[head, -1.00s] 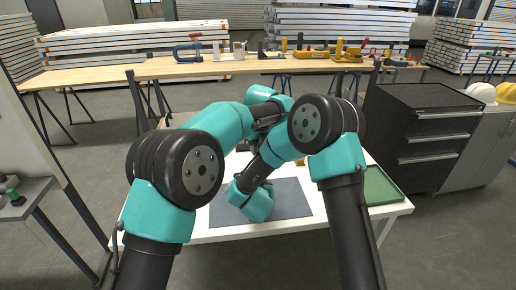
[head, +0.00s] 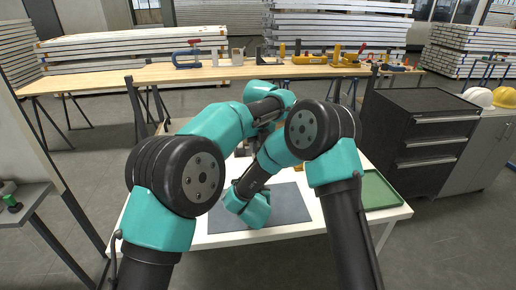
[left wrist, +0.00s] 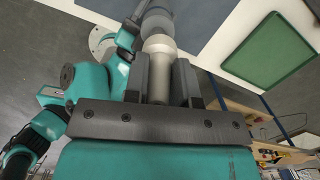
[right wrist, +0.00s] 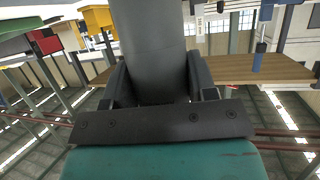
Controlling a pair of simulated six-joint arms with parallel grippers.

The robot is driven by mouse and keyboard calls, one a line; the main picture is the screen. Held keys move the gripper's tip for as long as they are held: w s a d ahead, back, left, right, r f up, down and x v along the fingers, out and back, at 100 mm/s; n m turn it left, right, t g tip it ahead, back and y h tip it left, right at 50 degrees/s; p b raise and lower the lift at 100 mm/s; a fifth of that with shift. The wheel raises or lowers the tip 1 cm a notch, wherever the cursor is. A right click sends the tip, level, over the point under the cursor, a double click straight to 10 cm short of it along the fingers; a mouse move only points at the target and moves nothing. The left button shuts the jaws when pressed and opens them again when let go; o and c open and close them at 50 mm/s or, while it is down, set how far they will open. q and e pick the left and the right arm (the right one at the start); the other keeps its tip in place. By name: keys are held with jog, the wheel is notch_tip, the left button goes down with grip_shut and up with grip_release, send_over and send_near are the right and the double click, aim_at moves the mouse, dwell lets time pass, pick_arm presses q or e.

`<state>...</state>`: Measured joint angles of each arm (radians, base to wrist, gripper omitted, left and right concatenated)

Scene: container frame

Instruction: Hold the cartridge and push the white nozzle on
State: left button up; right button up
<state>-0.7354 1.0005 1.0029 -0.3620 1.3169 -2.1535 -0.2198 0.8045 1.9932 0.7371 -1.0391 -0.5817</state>
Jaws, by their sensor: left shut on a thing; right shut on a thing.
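In the left wrist view my left gripper (left wrist: 160,68) is shut on the white nozzle (left wrist: 158,87), a pale narrow cylinder with a wider collar at its far end. Beyond the collar is a dark grey cylinder, the cartridge (left wrist: 155,20), in line with the nozzle. The collar overlaps the cartridge's end in this view; I cannot tell whether they touch. In the right wrist view my right gripper (right wrist: 158,78) is shut on the dark grey cartridge (right wrist: 152,40), which fills the space between the fingers. In the head view my arms hide both grippers and both parts.
A white table (head: 300,232) carries a dark grey mat (head: 290,205) and, at the right, an empty green tray (head: 380,191). The tray also shows in the left wrist view (left wrist: 268,50). A wooden bench (head: 110,78) with tools stands behind, a dark drawer cabinet (head: 425,130) to the right.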

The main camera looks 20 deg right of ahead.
pick_arm(q)
jog(key=shift+f, duration=0.1)
dwell(0.3)
jog(key=shift+w+f, duration=0.1)
jog(key=shift+f, duration=0.4)
jog(key=shift+f, duration=0.75)
dwell(1.3)
